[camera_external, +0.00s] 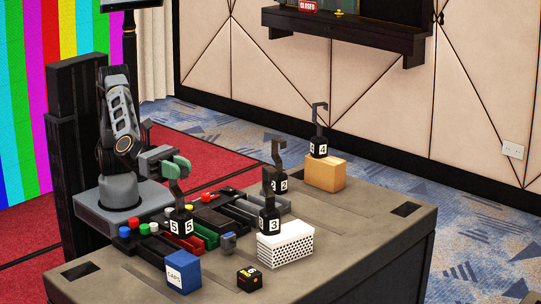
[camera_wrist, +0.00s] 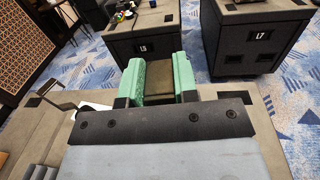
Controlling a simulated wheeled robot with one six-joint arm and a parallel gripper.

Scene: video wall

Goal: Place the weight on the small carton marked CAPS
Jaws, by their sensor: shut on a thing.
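My gripper (camera_external: 178,168) is shut on the hook at the top of a black weight (camera_external: 181,222) marked 5. The weight hangs upright below the green fingers. The small blue carton marked CAPS (camera_external: 183,274) stands near the front left edge of the table. In the external view the weight shows just above the carton's top, with a gap between them; its exact distance behind the carton is hard to tell. In the wrist view the green fingers (camera_wrist: 160,80) have a dark brownish shape between them, and the carton cannot be made out.
Other hooked weights stand on the table: weight 3 (camera_external: 269,222) on a white dotted carton (camera_external: 286,246), weight 4 (camera_external: 318,146) on an orange carton (camera_external: 325,175), and weight 2 (camera_external: 278,182) behind. A dark tray (camera_external: 150,249), coloured knobs and a black cube (camera_external: 249,279) are near the blue carton.

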